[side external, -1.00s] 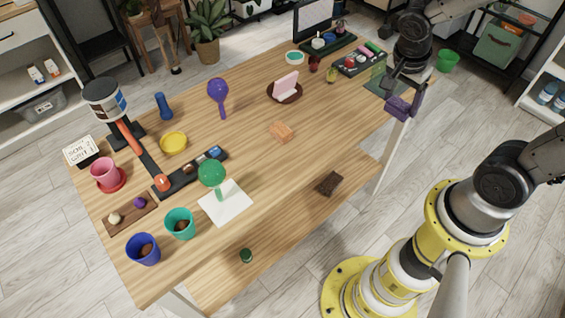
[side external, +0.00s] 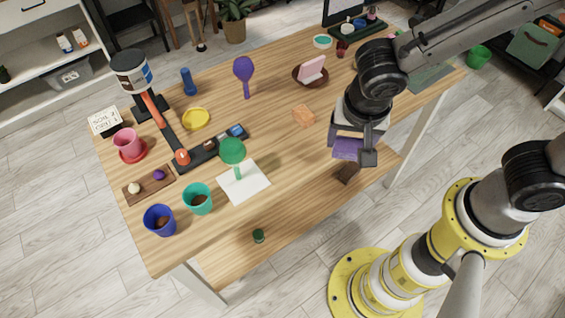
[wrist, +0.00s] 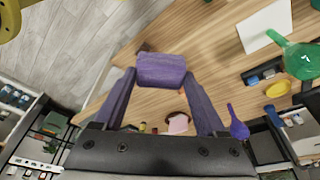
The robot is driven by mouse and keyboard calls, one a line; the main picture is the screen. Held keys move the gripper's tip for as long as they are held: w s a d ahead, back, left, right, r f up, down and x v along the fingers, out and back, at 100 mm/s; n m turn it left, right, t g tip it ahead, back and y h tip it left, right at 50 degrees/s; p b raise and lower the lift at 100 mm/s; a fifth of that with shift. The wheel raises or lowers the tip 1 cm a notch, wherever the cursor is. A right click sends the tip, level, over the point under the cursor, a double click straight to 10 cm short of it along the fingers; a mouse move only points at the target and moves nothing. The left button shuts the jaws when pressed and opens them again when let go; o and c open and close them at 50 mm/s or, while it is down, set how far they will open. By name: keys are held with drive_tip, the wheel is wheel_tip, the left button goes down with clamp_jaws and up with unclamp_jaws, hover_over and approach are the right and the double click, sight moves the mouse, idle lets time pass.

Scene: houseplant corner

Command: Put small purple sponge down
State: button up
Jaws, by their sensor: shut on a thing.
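The small purple sponge (side external: 346,149) is held between the fingers of my gripper (side external: 353,143), near the front right edge of the wooden table (side external: 285,160). In the wrist view the sponge (wrist: 162,70) spans the gap between the two fingertips of my gripper (wrist: 160,85). It appears raised above the wood, with no contact visible. My gripper is shut on it. Part of the sponge is hidden behind a finger in the side view.
A dark brown block (side external: 348,172) lies just below the sponge in the side view. An orange block (side external: 304,115) lies to its left. A brown dish (side external: 299,76) with a pink thing stands farther back. Bare wood lies between the orange block and white sheet (side external: 255,185).

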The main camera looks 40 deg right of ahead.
drive_tip(key=w+a+f, duration=0.2)
drive_tip(key=w+f, duration=0.1)
drive_tip(key=w+a+f, duration=0.2)
drive_tip(key=w, duration=0.2)
drive_tip(key=w+a+f, duration=0.2)
drive_tip(key=w+f, duration=0.1)
drive_tip(key=shift+w+a+f, duration=0.3)
drive_tip(key=shift+w, duration=0.1)
drive_tip(key=shift+w+a+f, duration=0.25)
drive_tip(key=shift+w+f, duration=0.2)
drive_tip(key=shift+f, duration=1.75)
drive_tip(key=o, duration=1.3)
drive_tip(key=shift+f, duration=0.15)
drive_tip(key=shift+c, duration=0.2)
drive_tip(key=v, duration=1.2)
drive_tip(key=shift+r, duration=0.2)
